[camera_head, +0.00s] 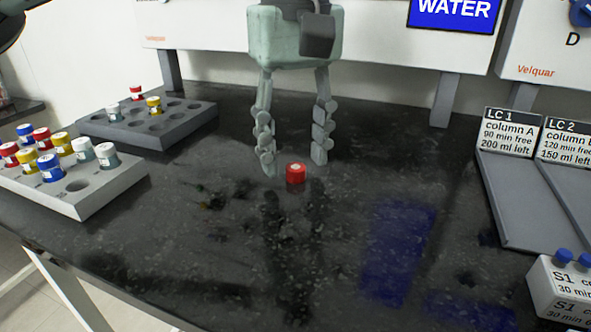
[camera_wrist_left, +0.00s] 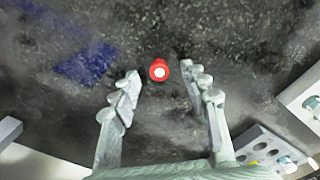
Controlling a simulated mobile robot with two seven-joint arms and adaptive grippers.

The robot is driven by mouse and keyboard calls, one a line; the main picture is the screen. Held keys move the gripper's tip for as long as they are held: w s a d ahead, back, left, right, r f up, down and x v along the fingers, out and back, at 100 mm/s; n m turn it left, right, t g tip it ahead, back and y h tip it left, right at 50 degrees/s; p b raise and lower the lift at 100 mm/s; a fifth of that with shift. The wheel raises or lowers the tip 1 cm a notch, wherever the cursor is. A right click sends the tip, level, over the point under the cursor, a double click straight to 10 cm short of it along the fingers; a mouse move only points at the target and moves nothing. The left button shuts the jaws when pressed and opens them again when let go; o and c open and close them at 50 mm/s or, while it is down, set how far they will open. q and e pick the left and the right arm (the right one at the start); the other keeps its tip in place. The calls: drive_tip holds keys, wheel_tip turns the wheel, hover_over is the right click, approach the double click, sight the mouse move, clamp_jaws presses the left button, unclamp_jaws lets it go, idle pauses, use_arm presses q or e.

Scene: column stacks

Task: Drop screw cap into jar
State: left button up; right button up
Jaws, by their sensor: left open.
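The fingers show empty in the left wrist view (camera_wrist_left: 168,78). Small capped jars stand in the racks at left; I cannot tell which is the task's jar. My right gripper is not seen.
A light rack (camera_head: 115,188) with several colour-capped jars stands at the left edge. A grey rack (camera_head: 185,127) with a few jars is behind it. Grey LC trays (camera_head: 530,205) and a white S1 box (camera_head: 545,290) are at right. The front middle bench is clear.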

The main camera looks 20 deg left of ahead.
use_arm(q)
drive_tip(key=shift+f, duration=0.6)
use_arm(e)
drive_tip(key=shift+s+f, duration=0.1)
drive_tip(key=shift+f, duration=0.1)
use_arm(q)
drive_tip(key=c, duration=0.8)
drive_tip(key=shift+r, duration=0.55)
wheel_tip(320, 180, up, 3)
drive_tip(key=shift+f, duration=0.15)
drive_tip(key=a+r+p, duration=0.2)
drive_tip(key=a+r, duration=0.5)
drive_tip(key=a, duration=0.4)
drive_tip(key=shift+w+a, duration=0.15)
drive_tip(key=shift+a, duration=0.15)
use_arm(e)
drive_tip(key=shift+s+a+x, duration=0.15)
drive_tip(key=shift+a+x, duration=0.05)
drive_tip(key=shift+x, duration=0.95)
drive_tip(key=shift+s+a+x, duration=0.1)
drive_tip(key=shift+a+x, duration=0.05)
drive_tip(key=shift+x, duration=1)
